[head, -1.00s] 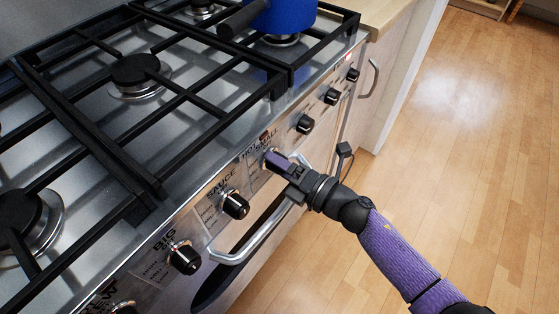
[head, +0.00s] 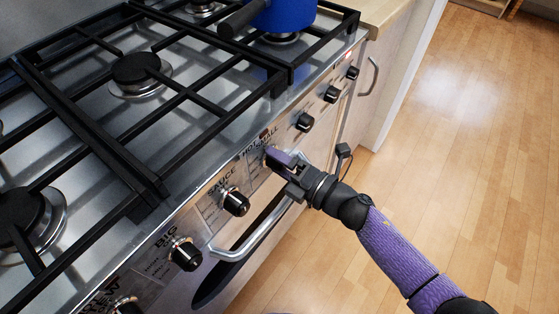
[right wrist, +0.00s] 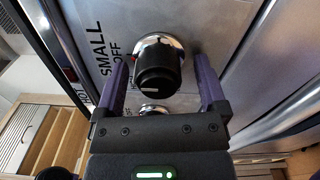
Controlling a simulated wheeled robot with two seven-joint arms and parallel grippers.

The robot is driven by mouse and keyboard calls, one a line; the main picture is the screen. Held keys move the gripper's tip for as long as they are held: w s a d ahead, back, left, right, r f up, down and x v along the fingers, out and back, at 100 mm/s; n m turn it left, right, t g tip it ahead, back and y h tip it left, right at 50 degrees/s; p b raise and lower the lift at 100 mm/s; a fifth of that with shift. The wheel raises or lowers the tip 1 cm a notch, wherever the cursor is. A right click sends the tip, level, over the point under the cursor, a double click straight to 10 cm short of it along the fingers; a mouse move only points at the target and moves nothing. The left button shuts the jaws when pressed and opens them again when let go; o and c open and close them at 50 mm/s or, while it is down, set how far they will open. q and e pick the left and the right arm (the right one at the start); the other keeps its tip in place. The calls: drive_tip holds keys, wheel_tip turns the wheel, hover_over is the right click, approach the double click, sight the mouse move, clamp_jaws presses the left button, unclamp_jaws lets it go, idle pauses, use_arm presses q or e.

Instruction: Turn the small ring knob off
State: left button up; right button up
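The small ring knob (right wrist: 157,72) is black with a chrome collar. It shows in the right wrist view beside the printed words "SMALL" and "OFF". A pale mark sits on its lower part in that view. My right gripper (right wrist: 160,66) is open, with one purple finger on each side of the knob and a visible gap on both sides. In the head view the right gripper (head: 281,158) is at the cooker's front panel and hides most of this knob. My left gripper is not in view.
Other black knobs line the panel, including the sauce knob (head: 235,203) and one to the right (head: 304,122). A curved metal handle (head: 245,247) runs below the panel. A blue pot (head: 285,15) stands on the hob. The wooden floor at right is clear.

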drive_tip(key=p+v, duration=0.1)
drive_tip(key=v, duration=0.9)
drive_tip(key=shift+p, duration=0.4)
